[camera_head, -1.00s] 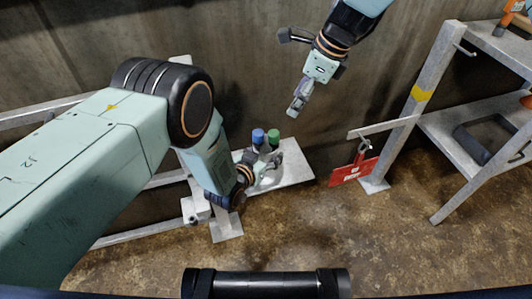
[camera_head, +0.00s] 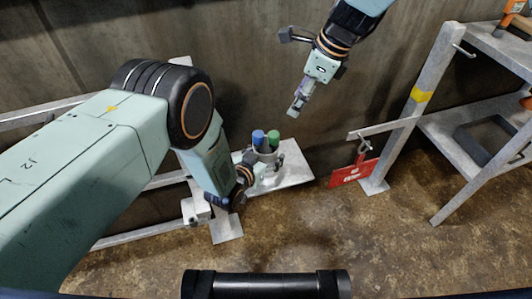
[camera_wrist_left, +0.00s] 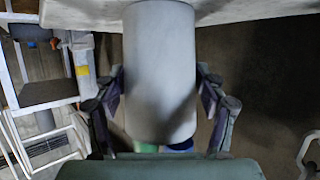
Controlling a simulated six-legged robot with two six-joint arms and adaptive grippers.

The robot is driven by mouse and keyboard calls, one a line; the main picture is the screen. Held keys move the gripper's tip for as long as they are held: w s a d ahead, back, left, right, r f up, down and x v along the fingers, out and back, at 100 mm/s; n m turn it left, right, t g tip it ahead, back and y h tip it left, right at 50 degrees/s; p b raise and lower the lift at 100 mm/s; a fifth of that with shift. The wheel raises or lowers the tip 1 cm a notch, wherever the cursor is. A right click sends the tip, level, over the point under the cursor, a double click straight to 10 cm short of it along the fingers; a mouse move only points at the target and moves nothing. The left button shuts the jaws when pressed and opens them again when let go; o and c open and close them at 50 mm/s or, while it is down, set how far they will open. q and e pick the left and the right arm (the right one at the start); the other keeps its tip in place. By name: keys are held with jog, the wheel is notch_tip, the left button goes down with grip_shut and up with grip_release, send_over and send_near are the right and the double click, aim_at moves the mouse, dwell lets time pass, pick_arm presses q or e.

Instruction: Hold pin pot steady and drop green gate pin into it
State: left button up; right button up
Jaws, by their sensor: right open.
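The grey pin pot (camera_head: 267,158) stands on a pale metal ledge. A blue cap (camera_head: 258,137) and the green gate pin's top (camera_head: 273,137) stick out above its rim. My left gripper (camera_head: 265,166) is low at the pot. In the left wrist view the pot (camera_wrist_left: 160,75) fills the middle between the fingers, which flank it closely; I cannot tell if they touch it. The green (camera_wrist_left: 146,147) and blue (camera_wrist_left: 178,147) ends show there below the pot. My right gripper (camera_head: 296,106) is open and empty, above and right of the pot, apart from it.
The ledge (camera_head: 298,172) has bare room right of the pot. A red tag (camera_head: 353,172) hangs from a rail farther right. A grey metal shelf frame (camera_head: 422,95) stands at the right. A concrete wall is behind; the brown floor in front is clear.

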pick_arm(q)
jog(key=shift+o, duration=1.4)
jog(key=v, duration=1.2)
jog(key=shift+r, duration=0.1)
jog(key=x, duration=1.1)
jog(key=shift+w+d+f, duration=0.15)
jog(key=shift+w+f, duration=0.1)
jog(key=shift+w, duration=0.15)
jog(key=shift+f, duration=0.1)
pick_arm(e)
jog(key=x, duration=0.2)
jog(key=shift+a+f, duration=0.1)
jog(key=shift+f, duration=0.2)
